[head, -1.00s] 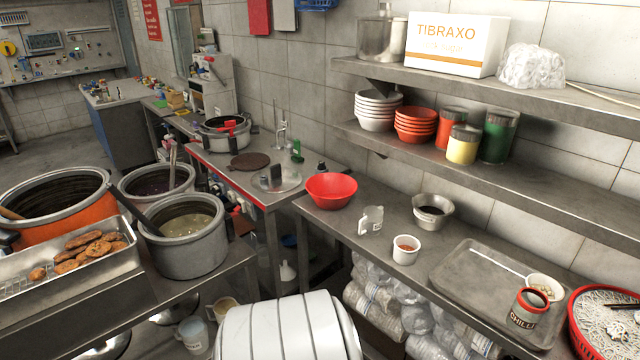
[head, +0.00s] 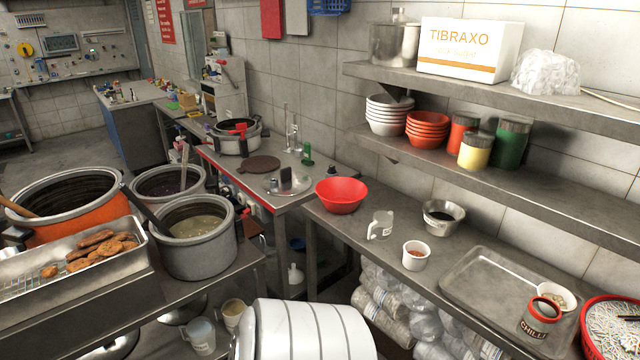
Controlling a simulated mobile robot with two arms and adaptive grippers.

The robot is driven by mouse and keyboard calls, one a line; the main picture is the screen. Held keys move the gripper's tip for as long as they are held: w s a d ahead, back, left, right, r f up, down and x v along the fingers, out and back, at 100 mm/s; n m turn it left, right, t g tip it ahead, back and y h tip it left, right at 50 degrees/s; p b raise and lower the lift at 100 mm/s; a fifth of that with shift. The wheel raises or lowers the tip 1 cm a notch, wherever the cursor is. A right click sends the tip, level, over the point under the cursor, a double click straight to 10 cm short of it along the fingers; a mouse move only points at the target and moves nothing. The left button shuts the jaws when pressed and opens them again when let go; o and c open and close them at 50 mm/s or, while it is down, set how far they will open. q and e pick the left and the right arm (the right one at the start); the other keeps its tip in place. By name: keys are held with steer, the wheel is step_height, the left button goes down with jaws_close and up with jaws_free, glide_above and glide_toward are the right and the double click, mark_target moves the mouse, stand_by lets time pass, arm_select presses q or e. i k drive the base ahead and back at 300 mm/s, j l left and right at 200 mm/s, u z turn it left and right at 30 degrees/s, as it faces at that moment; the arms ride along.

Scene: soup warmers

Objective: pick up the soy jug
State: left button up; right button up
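A small pale, see-through jug (head: 381,224) with a handle on its left and a label stands upright on the right-hand steel counter (head: 345,228). It is between the red bowl and the small white cup. The label is too small to read, so I cannot tell for sure that it is the soy jug. Two more jugs, a bluish one (head: 200,337) and a cream one (head: 231,316), stand low at the bottom left. Neither gripper is in view, and nothing is seen touching any jug.
Near the jug are the red bowl (head: 341,195), a white cup (head: 415,255) with red contents, a metal bowl (head: 443,217) with dark contents and a metal tray (head: 487,280). A chilli pot (head: 538,318) stands at the right. A wall shelf (head: 480,172) overhangs the counter's back.

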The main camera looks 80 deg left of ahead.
mark_target(382, 223)
steer(key=u, duration=2.2)
